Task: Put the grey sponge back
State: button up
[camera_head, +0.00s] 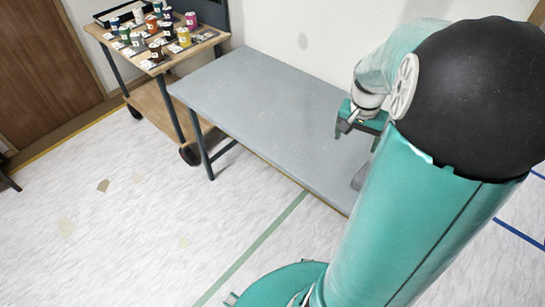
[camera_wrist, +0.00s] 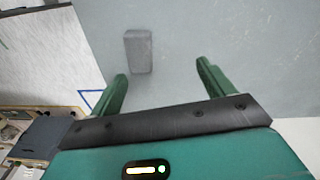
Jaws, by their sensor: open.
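The grey sponge (camera_wrist: 138,52) is a small block lying on the grey table (camera_wrist: 230,40). In the wrist view it lies ahead of my gripper (camera_wrist: 162,72), nearer the left finger, apart from both fingertips. The gripper is open with nothing between its fingers. In the head view my gripper (camera_head: 357,140) hangs over the right part of the table (camera_head: 260,105). A dark grey block, seemingly the sponge (camera_head: 359,176), shows at the table's near right edge, partly hidden by my arm.
A wooden cart (camera_head: 150,62) with several colourful cans on top stands at the table's far left end. A wooden door (camera_head: 40,70) is at the left. The rest of the visible tabletop is bare, and the pale floor (camera_head: 120,215) in front is clear.

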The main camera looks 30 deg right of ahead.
jog(key=a+r+n+t+h, duration=0.15)
jog(key=a+r+n, duration=0.5)
jog(key=a, duration=0.85)
jog(key=s+a+r+n+t+y, duration=0.1)
jog(key=s+a+r+n+t, duration=0.1)
jog(key=a, duration=0.4)
jog(key=s+a+r+n+t+y, duration=0.1)
jog(key=s+a+r+n, duration=0.1)
jog(key=s+a+r, duration=0.2)
jog(key=a, duration=0.3)
jog(key=shift+a+t+y, duration=0.3)
jog(key=shift+t+y, duration=0.05)
jog(key=shift+n, duration=0.25)
